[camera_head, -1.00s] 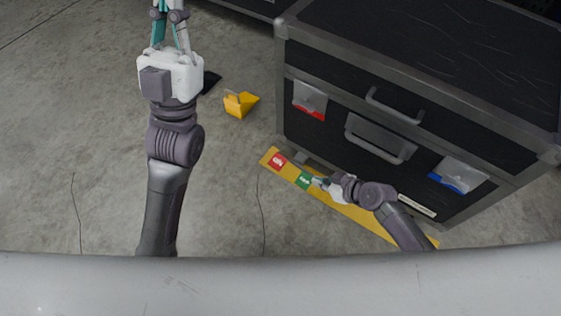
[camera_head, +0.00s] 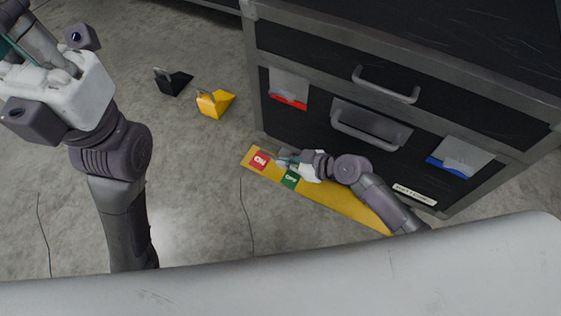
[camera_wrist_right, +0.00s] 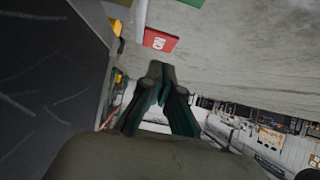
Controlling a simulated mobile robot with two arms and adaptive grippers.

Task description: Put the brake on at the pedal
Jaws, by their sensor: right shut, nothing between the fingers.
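A red ON plate (camera_head: 259,160) and a green OFF plate (camera_head: 290,179) lie on a yellow strip (camera_head: 335,203) along the foot of a black case. My right gripper (camera_head: 282,160) is low by the case's lower left edge, just right of the ON plate. It covers the spot between that plate and the case, so I cannot make out the pedal. In the right wrist view my fingers (camera_wrist_right: 162,90) are together and empty, with the red ON plate (camera_wrist_right: 160,40) beyond their tips. My left gripper (camera_head: 15,50) is at the upper left, partly out of frame.
The black case (camera_head: 320,120) has metal edges, handles, and red and blue marked plates on its front. A yellow wedge (camera_head: 214,103) and a black wedge (camera_head: 174,82) lie on the concrete floor to its left.

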